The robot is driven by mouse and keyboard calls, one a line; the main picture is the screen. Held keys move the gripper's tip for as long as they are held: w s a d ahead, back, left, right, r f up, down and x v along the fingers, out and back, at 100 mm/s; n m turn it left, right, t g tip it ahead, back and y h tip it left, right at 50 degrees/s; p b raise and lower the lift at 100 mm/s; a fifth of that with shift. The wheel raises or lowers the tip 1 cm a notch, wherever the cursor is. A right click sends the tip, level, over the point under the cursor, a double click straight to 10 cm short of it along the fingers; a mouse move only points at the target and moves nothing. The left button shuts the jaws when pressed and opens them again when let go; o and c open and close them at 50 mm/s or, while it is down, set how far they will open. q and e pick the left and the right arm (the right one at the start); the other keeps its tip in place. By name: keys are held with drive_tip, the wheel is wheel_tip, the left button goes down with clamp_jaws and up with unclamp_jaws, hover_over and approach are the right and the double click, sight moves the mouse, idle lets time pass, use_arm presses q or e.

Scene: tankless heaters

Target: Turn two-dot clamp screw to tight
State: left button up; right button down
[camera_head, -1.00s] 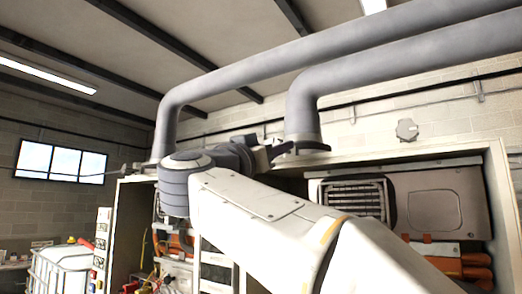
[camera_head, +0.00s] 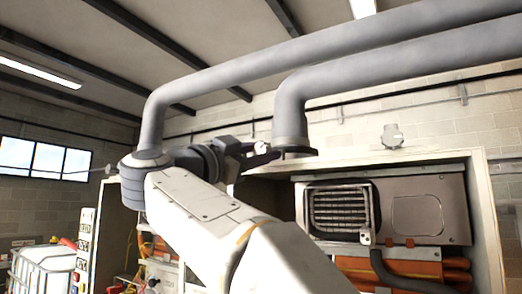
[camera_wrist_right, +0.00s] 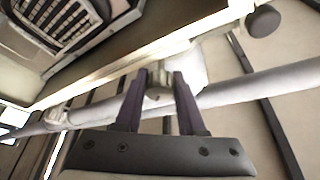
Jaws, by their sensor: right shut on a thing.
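My right gripper (camera_head: 258,149) is at the collar (camera_head: 294,150) at the foot of the nearer grey pipe, just left of it in the head view. In the right wrist view its two dark fingers (camera_wrist_right: 160,88) are closed on a small grey metal piece (camera_wrist_right: 158,84), which looks like a clamp screw. The fingers cover part of it. Dot marks are too small to make out, so I cannot tell which screw it is or how it is turned. My left gripper is not in view.
Two thick grey pipes (camera_head: 350,82) run overhead. Below the collar is an open cabinet (camera_head: 484,205) with a grilled heater unit (camera_head: 428,205) and orange parts. A grey knob (camera_head: 392,136) shows above the cabinet. A white tank (camera_head: 45,272) stands at lower left.

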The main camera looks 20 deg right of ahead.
idle(0.4)
drive_tip(key=c, duration=0.5)
unclamp_jaws()
drive_tip(key=shift+f, duration=0.1)
